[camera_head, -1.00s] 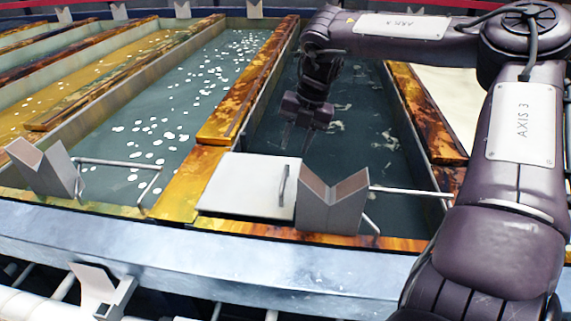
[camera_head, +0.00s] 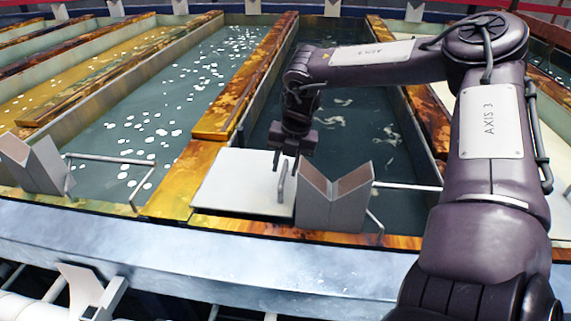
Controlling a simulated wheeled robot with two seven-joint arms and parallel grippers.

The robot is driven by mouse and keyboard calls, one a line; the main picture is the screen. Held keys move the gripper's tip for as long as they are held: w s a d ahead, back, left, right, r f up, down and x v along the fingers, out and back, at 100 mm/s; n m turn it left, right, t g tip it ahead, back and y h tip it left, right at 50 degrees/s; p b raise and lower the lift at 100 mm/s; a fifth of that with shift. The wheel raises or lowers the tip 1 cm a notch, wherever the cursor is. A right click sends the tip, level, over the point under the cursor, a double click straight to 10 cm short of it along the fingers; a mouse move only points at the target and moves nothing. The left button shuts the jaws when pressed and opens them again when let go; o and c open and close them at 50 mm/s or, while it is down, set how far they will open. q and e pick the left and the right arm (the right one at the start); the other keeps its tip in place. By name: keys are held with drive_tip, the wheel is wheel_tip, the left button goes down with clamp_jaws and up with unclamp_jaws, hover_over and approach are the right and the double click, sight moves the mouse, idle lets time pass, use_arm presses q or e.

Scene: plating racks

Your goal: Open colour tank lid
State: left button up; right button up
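The white tank lid (camera_head: 232,185) lies flat at the near end of the dark tank, closed over that corner. Its metal bar handle (camera_head: 283,182) stands at the lid's right edge. My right gripper (camera_head: 285,164) points down just above the handle, with its fingertips at or near the handle's far end. There is a small gap between the fingers, and I see nothing held in them. I cannot tell whether the fingers touch the handle. My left gripper is not in view.
A grey V-shaped bracket (camera_head: 333,200) stands right beside the lid, with a metal rod (camera_head: 405,186) running right from it. Dark liquid (camera_head: 350,125) fills the tank behind. A rusty divider (camera_head: 240,95) separates it from the left tank. A pale blue rim (camera_head: 200,245) runs along the front.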

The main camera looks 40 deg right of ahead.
drive_tip(key=shift+f, duration=0.25)
clamp_jaws()
